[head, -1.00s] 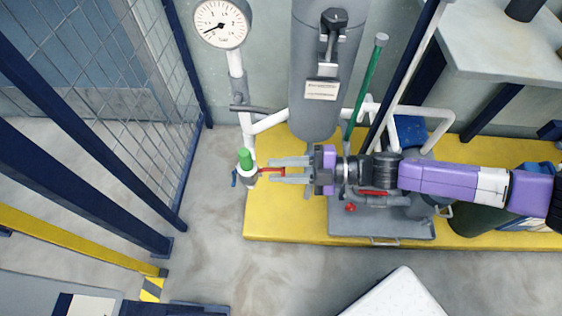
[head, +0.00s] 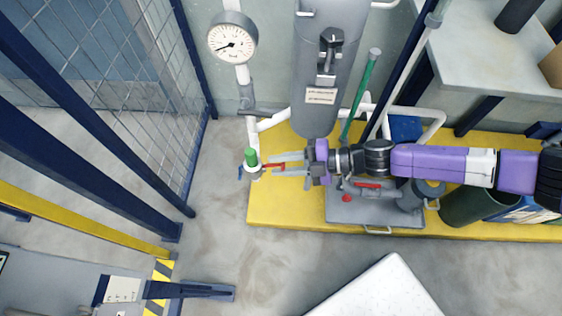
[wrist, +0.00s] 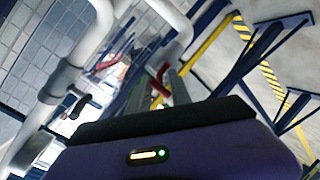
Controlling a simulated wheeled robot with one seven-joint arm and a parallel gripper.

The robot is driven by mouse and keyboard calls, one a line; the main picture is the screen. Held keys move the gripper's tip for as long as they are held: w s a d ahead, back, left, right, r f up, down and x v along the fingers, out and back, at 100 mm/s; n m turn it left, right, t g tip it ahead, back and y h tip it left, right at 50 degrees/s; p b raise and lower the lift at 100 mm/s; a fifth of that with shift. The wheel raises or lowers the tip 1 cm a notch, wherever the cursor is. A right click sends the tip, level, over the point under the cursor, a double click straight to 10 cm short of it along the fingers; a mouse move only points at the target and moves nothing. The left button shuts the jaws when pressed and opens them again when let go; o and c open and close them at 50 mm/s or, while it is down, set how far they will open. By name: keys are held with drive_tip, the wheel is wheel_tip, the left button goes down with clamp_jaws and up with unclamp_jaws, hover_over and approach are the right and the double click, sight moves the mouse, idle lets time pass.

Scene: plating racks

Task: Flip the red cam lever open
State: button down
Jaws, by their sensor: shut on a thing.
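The red cam lever (head: 274,166) sticks out to the right from a pale pipe coupling (head: 254,172) below a green cap (head: 251,155). My gripper (head: 272,165) reaches in from the right, its grey fingers on either side of the lever and shut on it. In the wrist view the red lever (wrist: 158,78) shows at the tips of the fingers (wrist: 178,88). The exact contact is too small to make out. The lever lies nearly level in the head view, its right end slightly higher.
A pressure gauge (head: 233,38) stands on the white pipe above the coupling. A grey cylinder (head: 317,110) and a green rod (head: 361,95) stand behind my gripper. A second red handle (head: 366,185) lies on the grey equipment below my arm.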

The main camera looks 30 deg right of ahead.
drive_tip(key=c, duration=1.5)
unclamp_jaws()
drive_tip(key=shift+r, duration=0.1)
drive_tip(key=shift+c, duration=0.2)
drive_tip(key=p+v, duration=0.1)
drive_tip(key=v, duration=0.6)
drive_tip(key=shift+s+d, duration=0.3)
